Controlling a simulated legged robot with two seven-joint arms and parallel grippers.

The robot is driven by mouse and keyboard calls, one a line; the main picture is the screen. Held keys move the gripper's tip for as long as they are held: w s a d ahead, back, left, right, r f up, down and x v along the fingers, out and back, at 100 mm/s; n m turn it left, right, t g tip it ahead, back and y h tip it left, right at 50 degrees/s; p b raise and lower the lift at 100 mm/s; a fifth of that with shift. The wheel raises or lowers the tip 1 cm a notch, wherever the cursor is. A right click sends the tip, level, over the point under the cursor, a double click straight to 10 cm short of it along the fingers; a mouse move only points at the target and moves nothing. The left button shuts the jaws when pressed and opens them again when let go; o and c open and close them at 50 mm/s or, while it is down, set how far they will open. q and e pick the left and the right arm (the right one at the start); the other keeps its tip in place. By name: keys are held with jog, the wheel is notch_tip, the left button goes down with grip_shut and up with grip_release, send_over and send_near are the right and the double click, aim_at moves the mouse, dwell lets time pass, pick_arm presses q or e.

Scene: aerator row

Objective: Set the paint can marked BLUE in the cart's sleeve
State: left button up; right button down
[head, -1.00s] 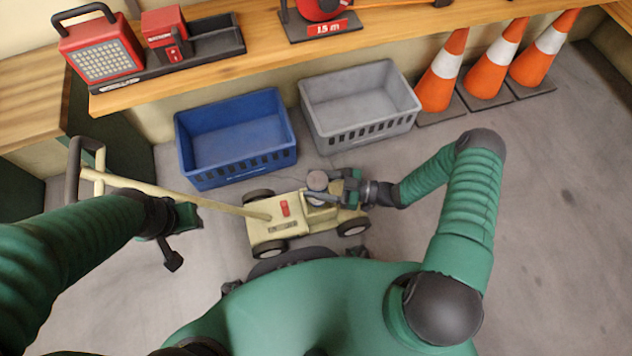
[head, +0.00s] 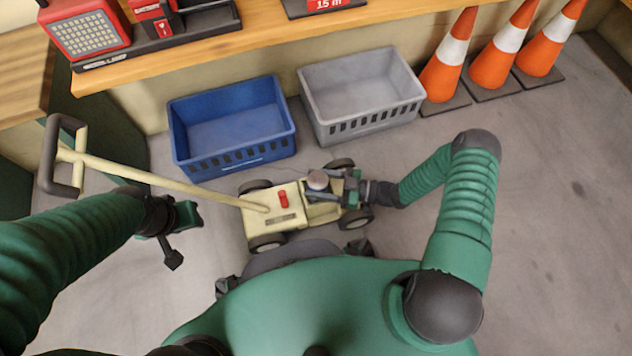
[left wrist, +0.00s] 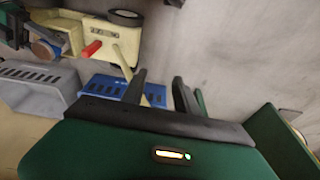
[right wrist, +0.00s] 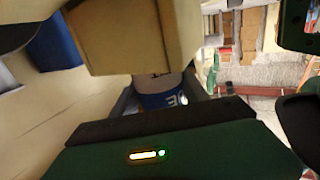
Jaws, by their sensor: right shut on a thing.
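A cream cart (head: 262,226) with wheels, a red part on top and a long handle stands on the floor in front of me. My right gripper (head: 338,186) is shut on a paint can (head: 318,179) at the cart's right part. In the right wrist view the can (right wrist: 160,98) shows a blue label with white lettering, only partly readable, between the fingers. A cream block, seemingly part of the cart (right wrist: 130,38), hides much of it. I cannot tell whether the can is inside the sleeve. My left gripper (left wrist: 160,92) is open and empty near the handle pole.
A blue crate (head: 232,163) and a grey crate (head: 365,126) stand behind the cart, below a wooden shelf (head: 250,27). Orange cones (head: 447,60) stand at the back right. The floor (head: 560,220) to the right is clear.

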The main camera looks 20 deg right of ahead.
jog(key=shift+a+f, duration=0.1)
jog(key=shift+f, duration=0.25)
jog(key=shift+c, duration=2.4)
grip_release()
